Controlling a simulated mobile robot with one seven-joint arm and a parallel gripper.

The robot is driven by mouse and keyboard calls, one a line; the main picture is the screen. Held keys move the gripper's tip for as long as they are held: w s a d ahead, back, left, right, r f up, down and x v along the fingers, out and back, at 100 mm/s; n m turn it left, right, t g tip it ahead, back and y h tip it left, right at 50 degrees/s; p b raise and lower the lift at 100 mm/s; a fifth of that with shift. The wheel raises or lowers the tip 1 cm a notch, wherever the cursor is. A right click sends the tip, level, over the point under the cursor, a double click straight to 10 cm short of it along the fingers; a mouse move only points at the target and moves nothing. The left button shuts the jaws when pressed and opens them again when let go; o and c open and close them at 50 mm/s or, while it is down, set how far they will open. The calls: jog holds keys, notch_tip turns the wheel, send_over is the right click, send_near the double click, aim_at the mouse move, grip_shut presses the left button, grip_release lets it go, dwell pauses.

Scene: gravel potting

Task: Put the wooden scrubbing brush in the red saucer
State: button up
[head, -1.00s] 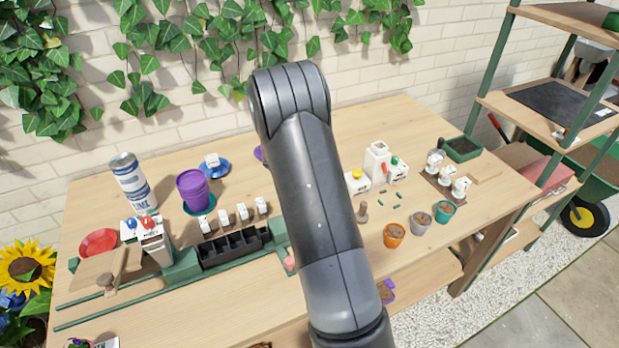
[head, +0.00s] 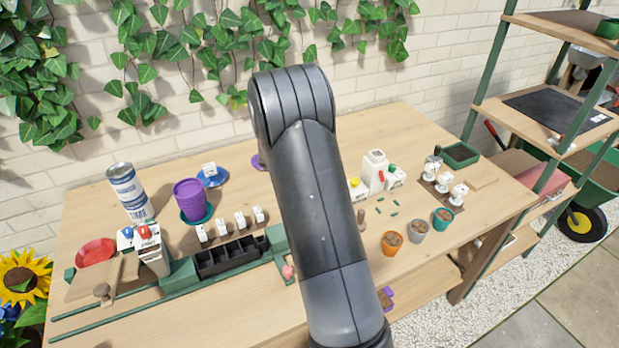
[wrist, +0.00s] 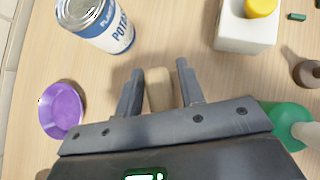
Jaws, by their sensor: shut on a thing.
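The red saucer (head: 96,251) lies at the left end of the bench in the head view, beside a wooden board. In the wrist view, my gripper (wrist: 158,78) is shut on a tan wooden block, which looks like the wooden scrubbing brush (wrist: 159,90). Only its plain, rounded end shows between the fingers; the bristles cannot be seen. In the head view, my arm hides the gripper and the brush. The red saucer is out of the wrist view.
A purple saucer (wrist: 62,109), a labelled can (wrist: 96,26) and a white yellow-capped bottle (wrist: 246,26) surround the gripper in the wrist view. In the head view, a tall can (head: 129,192), purple pots (head: 189,199) and a black tray (head: 226,256) stand near the red saucer.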

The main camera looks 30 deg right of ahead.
jog(key=s+d+r, duration=0.8)
jog(key=s, duration=0.1)
notch_tip(320, 180, up, 11)
jog(key=w+a+n+t+y, duration=0.1)
jog(key=w+a+n+t, duration=0.15)
jog(key=w+a, duration=0.7)
jog(key=w+a+n+t+y, duration=0.1)
jog(key=w+a+n+y, duration=0.15)
jog(key=a, duration=1.35)
jog(key=w+a+n+t, duration=0.1)
jog(key=w+a+n, duration=0.35)
jog(key=a, duration=0.85)
jog(key=n+t+y, duration=0.1)
jog(key=n+y, duration=0.3)
jog(key=y, duration=0.1)
send_over(97, 253)
notch_tip(97, 253, down, 17)
jog(key=shift+f, duration=2.1)
